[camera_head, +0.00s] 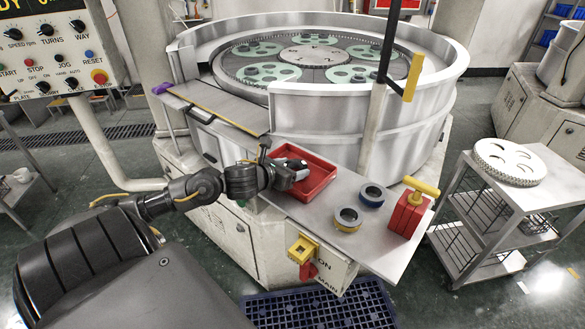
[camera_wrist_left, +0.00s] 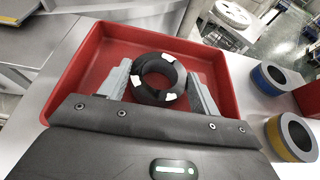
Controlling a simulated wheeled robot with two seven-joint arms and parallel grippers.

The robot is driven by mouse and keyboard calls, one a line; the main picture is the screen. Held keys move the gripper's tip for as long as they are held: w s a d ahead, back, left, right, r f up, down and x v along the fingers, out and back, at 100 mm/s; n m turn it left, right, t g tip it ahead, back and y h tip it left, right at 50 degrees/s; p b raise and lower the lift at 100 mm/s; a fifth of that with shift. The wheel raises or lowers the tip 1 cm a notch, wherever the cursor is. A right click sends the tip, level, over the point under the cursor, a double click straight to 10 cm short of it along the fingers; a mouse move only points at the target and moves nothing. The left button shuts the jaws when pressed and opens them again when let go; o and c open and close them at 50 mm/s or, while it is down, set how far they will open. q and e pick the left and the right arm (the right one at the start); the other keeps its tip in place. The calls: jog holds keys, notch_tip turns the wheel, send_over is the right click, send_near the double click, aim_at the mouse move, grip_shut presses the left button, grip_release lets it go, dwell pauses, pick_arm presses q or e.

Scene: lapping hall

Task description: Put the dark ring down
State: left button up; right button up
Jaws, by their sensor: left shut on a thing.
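My left gripper (camera_wrist_left: 160,88) is shut on a dark ring (camera_wrist_left: 158,62), which has white patches on its rim. The ring sits between the two grey fingers, over the inside of a red tray (camera_wrist_left: 222,62). I cannot tell whether the ring touches the tray floor. In the head view the left gripper (camera_head: 292,170) reaches over the red tray (camera_head: 318,182) on the grey shelf, and the ring is mostly hidden there. My right gripper is not in view.
A blue ring (camera_head: 372,195) and a yellow ring (camera_head: 347,220) lie on the shelf right of the tray. A red block with a yellow handle (camera_head: 408,212) stands at the shelf's right end. The round lapping machine (camera_head: 315,130) rises behind. A trolley (camera_head: 500,215) stands at right.

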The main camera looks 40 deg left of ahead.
pick_arm(q)
jog(key=shift+f, duration=0.15)
jog(key=o, duration=1)
jog(key=shift+o, duration=0.6)
